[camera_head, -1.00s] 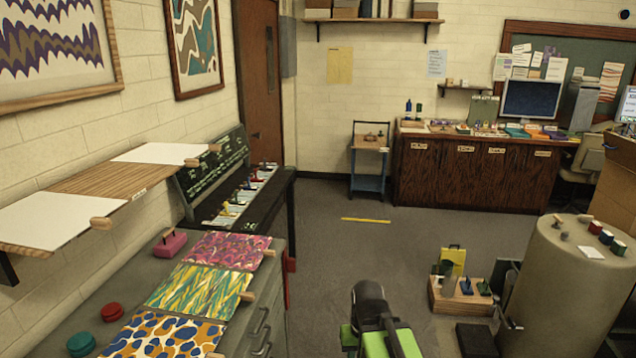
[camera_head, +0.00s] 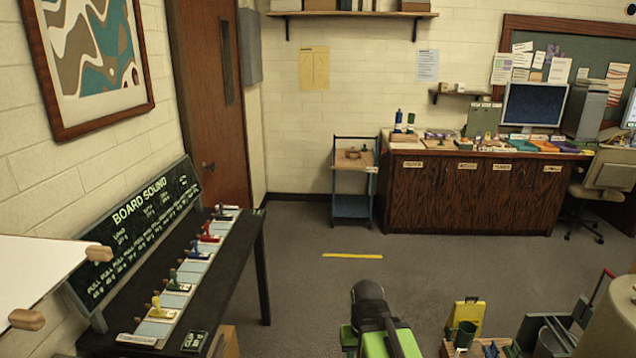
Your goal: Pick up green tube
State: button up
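A black and green part of my own arm shows at the bottom middle. I cannot make out any gripper fingers in this view, and nothing held shows.
Open grey floor (camera_head: 400,275) with a yellow strip (camera_head: 352,256) lies ahead. A blue-framed stand (camera_head: 351,207) is left of the wooden cabinet (camera_head: 440,196). A dark lever table (camera_head: 235,262) is at left. Containers, including a dark green cup (camera_head: 465,335), stand at lower right.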

aim_at(411, 118)
jog(key=z, duration=0.15)
jog(key=i, duration=2.05)
jog(key=z, duration=0.4)
jog(key=i, duration=3.05)
jog(key=z, duration=0.25)
